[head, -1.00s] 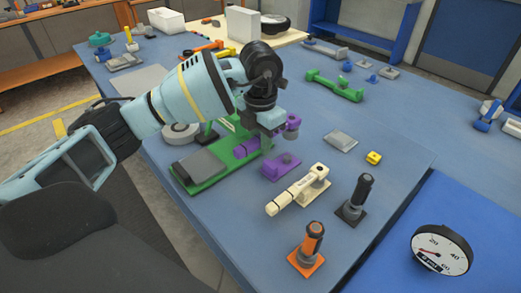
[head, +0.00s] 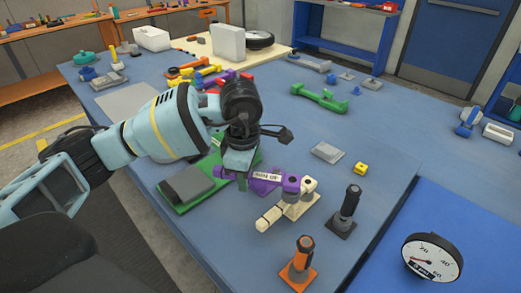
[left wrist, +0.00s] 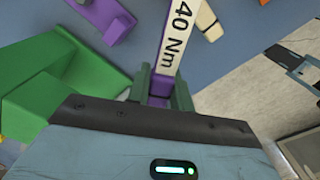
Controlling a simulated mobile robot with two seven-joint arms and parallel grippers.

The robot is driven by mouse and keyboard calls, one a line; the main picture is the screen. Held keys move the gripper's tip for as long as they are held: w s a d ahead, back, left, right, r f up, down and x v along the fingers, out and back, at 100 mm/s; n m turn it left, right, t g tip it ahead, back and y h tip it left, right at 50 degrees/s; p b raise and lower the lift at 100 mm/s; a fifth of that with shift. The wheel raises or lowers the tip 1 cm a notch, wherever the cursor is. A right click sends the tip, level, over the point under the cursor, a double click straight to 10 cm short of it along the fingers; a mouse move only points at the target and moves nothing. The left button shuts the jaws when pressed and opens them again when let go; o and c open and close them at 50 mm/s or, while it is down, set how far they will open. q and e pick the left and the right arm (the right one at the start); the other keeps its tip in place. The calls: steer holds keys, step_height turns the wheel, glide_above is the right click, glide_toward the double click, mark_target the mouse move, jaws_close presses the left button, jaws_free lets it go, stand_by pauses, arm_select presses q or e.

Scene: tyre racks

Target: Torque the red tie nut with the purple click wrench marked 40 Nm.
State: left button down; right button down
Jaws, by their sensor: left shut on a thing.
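The purple click wrench (head: 267,177) carries a white label, which reads 40 Nm in the left wrist view (left wrist: 178,35). My left gripper (head: 237,172) is shut on one end of the wrench. In the left wrist view the purple handle (left wrist: 159,88) sits between the two fingers. The wrench points right from the gripper, near the cream wrench (head: 288,207). A small red part (head: 213,91) shows behind my left arm; I cannot tell whether it is the red tie nut. My right gripper is out of view.
The green fixture (head: 185,200) with a grey pad lies under my left arm. A gauge (head: 432,259) is at right. The table's middle right is mostly clear.

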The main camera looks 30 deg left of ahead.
arm_select(q)
steer(key=s+d+f+m, duration=0.2)
steer(key=s+m, duration=0.9)
steer(key=m, duration=0.9)
steer(key=shift+d+f+m, duration=0.2)
steer(key=shift+f+m, duration=0.1)
steer(key=shift+f, duration=0.1)
steer(key=shift+s, duration=0.15)
